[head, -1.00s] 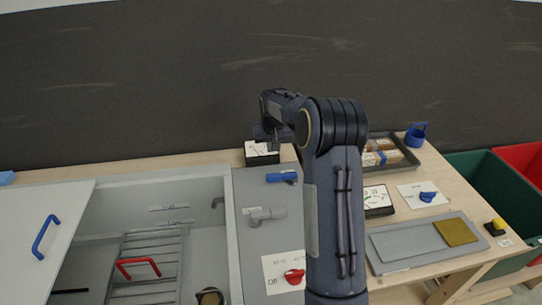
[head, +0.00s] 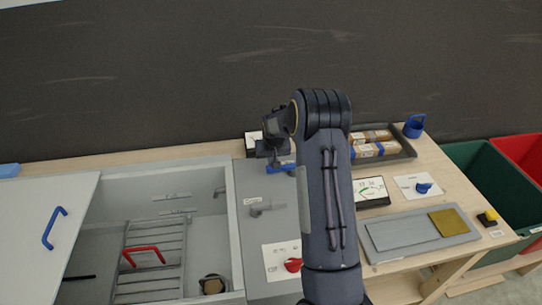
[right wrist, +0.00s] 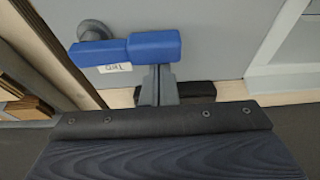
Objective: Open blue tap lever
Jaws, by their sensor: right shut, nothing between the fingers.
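The blue tap lever (head: 281,170) sits on the grey panel just right of the sink, partly hidden by my right gripper (head: 274,158) in the head view. My left gripper is in no view.
The grey sink (head: 150,215) with a rack, a red handle (head: 143,257) and a blue-handled lid (head: 40,235) is at left. A grey spout (head: 266,207) and red knob (head: 292,265) share the panel. A tray of boxes (head: 408,150) stands right of my arm.

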